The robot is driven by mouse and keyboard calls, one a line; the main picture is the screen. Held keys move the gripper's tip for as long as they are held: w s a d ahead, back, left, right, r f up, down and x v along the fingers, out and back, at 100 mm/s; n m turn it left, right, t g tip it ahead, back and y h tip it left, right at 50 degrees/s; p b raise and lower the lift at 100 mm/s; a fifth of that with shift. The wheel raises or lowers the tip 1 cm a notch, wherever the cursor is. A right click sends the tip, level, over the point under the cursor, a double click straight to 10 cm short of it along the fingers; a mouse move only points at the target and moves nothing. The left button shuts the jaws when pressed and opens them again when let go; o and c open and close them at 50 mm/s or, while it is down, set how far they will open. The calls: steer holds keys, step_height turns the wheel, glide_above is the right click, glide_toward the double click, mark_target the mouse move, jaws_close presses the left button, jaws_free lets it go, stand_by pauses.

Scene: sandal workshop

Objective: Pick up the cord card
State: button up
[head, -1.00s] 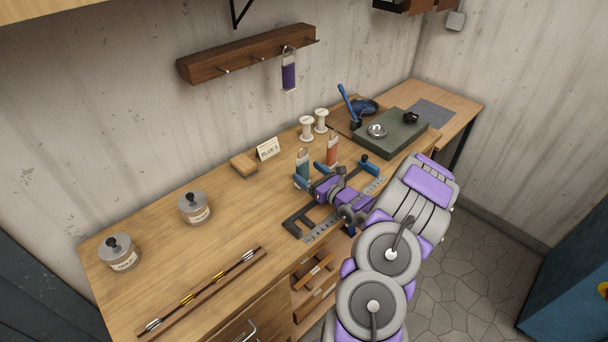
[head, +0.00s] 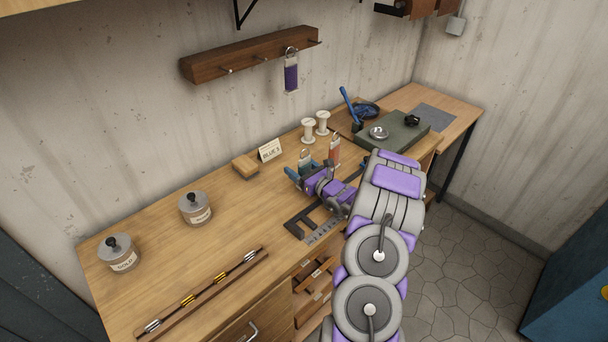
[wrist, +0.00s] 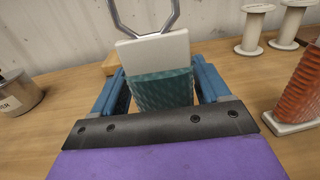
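A cord card wound with teal cord (wrist: 162,88) stands upright on the bench, with a white top and a metal loop above it. In the head view, the teal card (head: 304,157) is partly hidden by my gripper. My gripper (head: 305,170) is low over the bench with its blue fingers spread. In the wrist view, the fingers of my gripper (wrist: 162,82) lie on either side of the teal card, very close to its edges. I cannot tell whether they touch it. An orange cord card (wrist: 303,90) stands to the right. A purple one (head: 291,76) hangs on the wall rack.
Two white spools (head: 308,130) stand behind the cards. A small lettered sign (head: 269,150) and a wooden block (head: 244,166) are to the left. A dark metal square (head: 302,224) lies in front. Two lidded jars (head: 195,208) stand further left, where the bench has free room.

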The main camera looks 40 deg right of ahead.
mark_target(306, 162)
steer(key=shift+d+f, duration=0.1)
steer(key=shift+d, duration=0.2)
steer(key=c, duration=0.6)
steer(key=shift+a, duration=0.1)
steer(key=c, duration=0.3)
steer(key=shift+r, duration=0.6)
steer(key=r, duration=0.1)
steer(key=r+p, duration=0.1)
steer(key=r, duration=0.1)
steer(key=shift+s, duration=0.35)
steer(key=s+a+p, duration=0.2)
steer(key=s+p, duration=0.1)
steer(key=s, duration=1.2)
steer(key=shift+a+r, duration=0.4)
steer(key=shift+r, duration=0.05)
